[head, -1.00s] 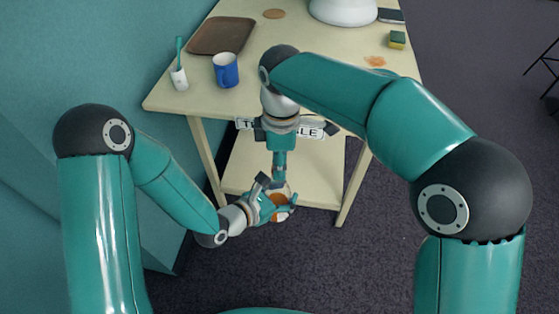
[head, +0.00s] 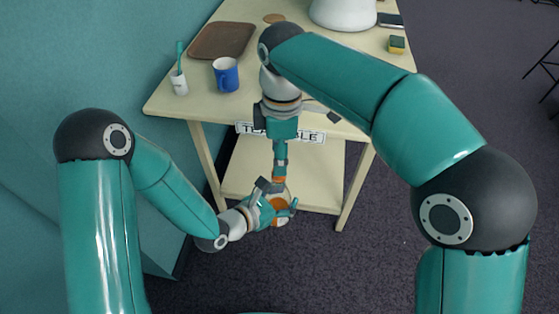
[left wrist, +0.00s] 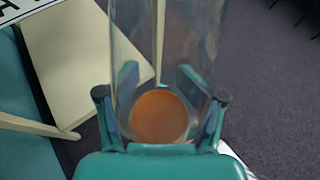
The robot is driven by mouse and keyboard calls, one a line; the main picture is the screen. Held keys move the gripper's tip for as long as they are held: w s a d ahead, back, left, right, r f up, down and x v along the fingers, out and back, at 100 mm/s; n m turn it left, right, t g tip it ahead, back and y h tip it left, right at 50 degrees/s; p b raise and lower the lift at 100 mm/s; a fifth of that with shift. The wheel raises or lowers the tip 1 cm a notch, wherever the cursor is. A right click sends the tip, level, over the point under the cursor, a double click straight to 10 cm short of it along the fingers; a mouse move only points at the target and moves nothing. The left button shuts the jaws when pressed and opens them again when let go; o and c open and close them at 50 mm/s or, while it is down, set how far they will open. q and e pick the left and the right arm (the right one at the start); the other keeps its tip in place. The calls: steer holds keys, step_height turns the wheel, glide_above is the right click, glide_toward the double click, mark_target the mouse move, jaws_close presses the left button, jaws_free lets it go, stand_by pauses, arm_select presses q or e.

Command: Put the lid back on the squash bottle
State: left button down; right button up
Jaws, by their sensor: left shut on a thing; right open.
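The squash bottle is a clear vessel (left wrist: 162,50) with an orange round patch (left wrist: 160,118) inside, in the left wrist view. In the head view it shows as a pale round shape with orange (head: 277,203). My left gripper (head: 275,208) is shut on the bottle's sides, in front of the table. My right gripper (head: 279,170) points down right above the bottle and is open. A small orange patch (head: 278,180), perhaps the lid, shows just under its fingertips at the bottle's top. I cannot tell whether it touches the fingers or sits on the bottle.
The table (head: 203,104) behind carries a brown tray (head: 222,40), a blue mug (head: 225,75), a white cup (head: 179,84) with a toothbrush, a sponge (head: 396,44), a phone (head: 390,20) and a white rounded object (head: 342,12). A lower shelf (head: 320,180) looks empty.

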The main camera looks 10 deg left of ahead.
steer(key=shift+r, duration=0.15)
steer(key=shift+c, duration=0.4)
steer(key=r+n, duration=0.1)
steer(key=n, duration=0.2)
steer(key=shift+w+r, duration=0.1)
steer(key=shift+r, duration=0.25)
steer(key=r+n, duration=0.1)
steer(key=n, duration=0.2)
steer(key=shift+r+n, duration=0.3)
steer(key=shift+r, duration=0.1)
glide_above(278, 194)
steer(key=w, duration=0.2)
steer(key=shift+w+f, duration=0.15)
steer(key=shift+f, duration=3.9)
steer(key=shift+c, duration=0.2)
